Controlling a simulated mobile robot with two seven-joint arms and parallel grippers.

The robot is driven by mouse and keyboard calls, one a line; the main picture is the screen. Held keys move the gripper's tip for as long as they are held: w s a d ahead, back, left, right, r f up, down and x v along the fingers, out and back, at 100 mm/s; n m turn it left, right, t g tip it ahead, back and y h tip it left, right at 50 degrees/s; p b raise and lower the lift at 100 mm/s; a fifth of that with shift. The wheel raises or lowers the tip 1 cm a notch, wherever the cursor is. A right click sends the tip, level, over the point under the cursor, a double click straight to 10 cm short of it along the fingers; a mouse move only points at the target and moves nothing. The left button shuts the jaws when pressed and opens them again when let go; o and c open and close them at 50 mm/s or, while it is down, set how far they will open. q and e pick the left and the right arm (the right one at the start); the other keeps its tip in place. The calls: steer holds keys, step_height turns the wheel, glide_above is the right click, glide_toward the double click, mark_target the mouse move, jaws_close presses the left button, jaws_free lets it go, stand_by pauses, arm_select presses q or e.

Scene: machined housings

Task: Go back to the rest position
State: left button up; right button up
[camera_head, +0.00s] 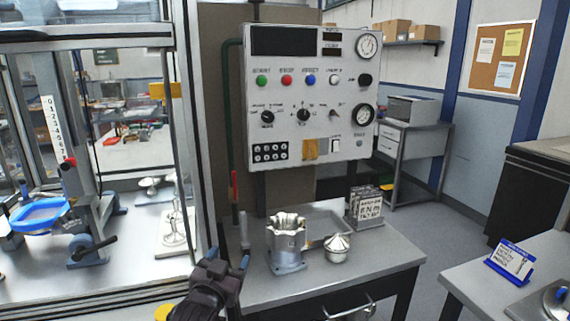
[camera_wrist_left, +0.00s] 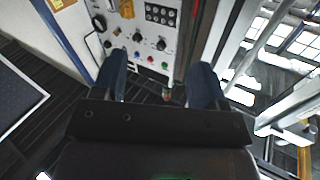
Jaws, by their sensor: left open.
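My left gripper (camera_head: 229,258) is in the lower middle of the head view, at the left front of the small metal table (camera_head: 385,255). Its two blue-tipped fingers stand apart. In the left wrist view the fingers (camera_wrist_left: 160,78) are spread with nothing between them. A silver machined housing (camera_head: 287,243) stands upright on the table, to the right of my left gripper and apart from it. A silver cone-topped part (camera_head: 337,248) sits beside the housing. My right gripper is not in view.
A control panel (camera_head: 310,95) with knobs and gauges hangs behind the table; it also shows upside down in the wrist view (camera_wrist_left: 150,45). A glass-walled cabinet (camera_head: 100,285) stands close on the left. A card stand (camera_head: 366,205) is at the table's back. Another table (camera_head: 480,280) is at right.

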arm_select(q)
steer(key=s+a+f+n+g+y, duration=0.1)
steer(key=s+a+f+g, duration=0.1)
steer(key=s+a+f, duration=0.3)
steer(key=s+a+f+n+g+y, duration=0.1)
steer(key=s+a+f, duration=0.4)
steer(key=s+f, duration=0.8)
steer(key=s+a+f+n+g+y, duration=0.1)
steer(key=s+a+f+g, duration=0.2)
steer(key=s+f, duration=0.6)
steer(key=s+a, duration=0.2)
steer(key=s, duration=0.2)
steer(key=shift+a+g+y, duration=0.15)
steer(key=shift+g+y, duration=0.15)
steer(key=shift+y, duration=0.1)
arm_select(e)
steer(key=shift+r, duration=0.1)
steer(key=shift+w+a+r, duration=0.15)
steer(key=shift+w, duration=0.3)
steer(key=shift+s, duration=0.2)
